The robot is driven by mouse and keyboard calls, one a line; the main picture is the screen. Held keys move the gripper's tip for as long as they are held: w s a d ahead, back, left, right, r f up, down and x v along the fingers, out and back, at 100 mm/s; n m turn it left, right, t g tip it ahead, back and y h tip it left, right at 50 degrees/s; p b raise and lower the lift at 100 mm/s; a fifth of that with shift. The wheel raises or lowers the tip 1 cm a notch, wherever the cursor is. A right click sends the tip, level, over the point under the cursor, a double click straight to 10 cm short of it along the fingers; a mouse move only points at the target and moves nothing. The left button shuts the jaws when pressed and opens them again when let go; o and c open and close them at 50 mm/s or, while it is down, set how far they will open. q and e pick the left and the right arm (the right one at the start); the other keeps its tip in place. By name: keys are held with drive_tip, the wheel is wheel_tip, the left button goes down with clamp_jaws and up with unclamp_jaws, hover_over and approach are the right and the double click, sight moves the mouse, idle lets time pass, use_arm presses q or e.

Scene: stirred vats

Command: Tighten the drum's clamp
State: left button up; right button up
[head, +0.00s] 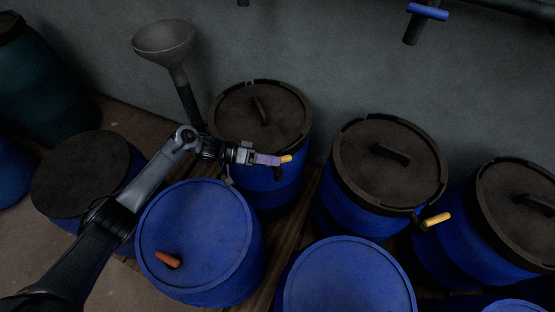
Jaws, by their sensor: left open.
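A blue drum (283,190) with a dark lid (238,108) stands at the back middle. A yellow-ended clamp handle (287,158) shows at its front, just below the lid rim. My left gripper (268,160) is open in front of this drum, with its purplish fingers at the handle. Only the handle's yellow tip shows past them, and I cannot tell if they touch it. A second dark-lidded drum (345,212), to the right, has a yellow clamp handle (438,219) sticking out at its right front. My right gripper is not in view.
Another blue lid (345,285) is at the front. A funnel (165,38) stands by the wall. A third dark-lidded drum (515,190) is at the right.

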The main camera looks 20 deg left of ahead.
use_arm(q)
drive_tip(key=v, duration=0.8)
drive_tip(key=shift+p, duration=0.3)
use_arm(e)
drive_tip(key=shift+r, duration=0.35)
use_arm(q)
drive_tip(key=shift+r, duration=0.1)
